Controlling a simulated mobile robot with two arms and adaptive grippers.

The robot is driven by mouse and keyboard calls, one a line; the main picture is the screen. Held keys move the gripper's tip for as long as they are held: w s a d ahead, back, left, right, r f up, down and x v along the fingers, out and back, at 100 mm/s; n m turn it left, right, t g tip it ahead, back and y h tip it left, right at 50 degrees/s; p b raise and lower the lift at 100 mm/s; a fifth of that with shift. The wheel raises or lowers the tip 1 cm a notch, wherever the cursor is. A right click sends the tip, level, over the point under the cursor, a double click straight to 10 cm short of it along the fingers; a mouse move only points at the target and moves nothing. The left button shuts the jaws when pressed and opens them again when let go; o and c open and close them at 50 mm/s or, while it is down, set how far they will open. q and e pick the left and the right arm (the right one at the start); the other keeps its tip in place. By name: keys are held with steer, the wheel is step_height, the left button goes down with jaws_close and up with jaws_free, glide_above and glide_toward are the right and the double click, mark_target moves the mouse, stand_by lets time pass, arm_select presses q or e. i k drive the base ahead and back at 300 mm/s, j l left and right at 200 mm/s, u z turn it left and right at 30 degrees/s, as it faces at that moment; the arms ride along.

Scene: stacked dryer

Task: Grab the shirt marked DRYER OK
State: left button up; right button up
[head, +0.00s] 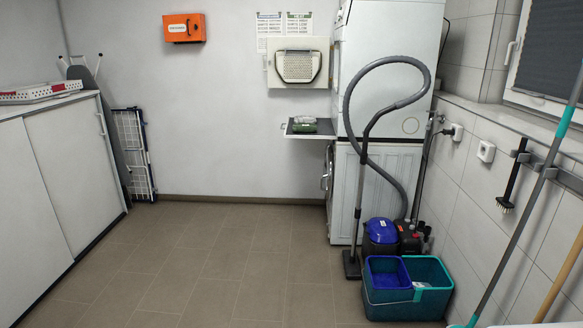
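No shirt with a readable DRYER OK mark shows in the head view. A small dark green bundle (304,126) lies on a pull-out shelf (290,131) between the stacked machines. I cannot tell if it is a folded garment. The upper machine (385,75) and the lower machine (377,190) are white and seen from the side, so their fronts are mostly hidden. Neither of my grippers is in view.
A vacuum cleaner (381,233) and blue and teal buckets (430,290) stand right of centre before the machines. A white cabinet (60,180) lines the left, with a red-and-white basket (40,93) on top. The tiled floor (220,260) between is clear.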

mark_target(305, 127)
steer(key=i, duration=4.25)
steer(key=i+z, duration=0.2)
steer(key=i, duration=0.35)
steer(key=i+j+z, duration=0.2)
steer(key=i, duration=0.35)
steer(key=i+j+z, duration=0.2)
steer(key=i, duration=0.35)
steer(key=j, duration=0.1)
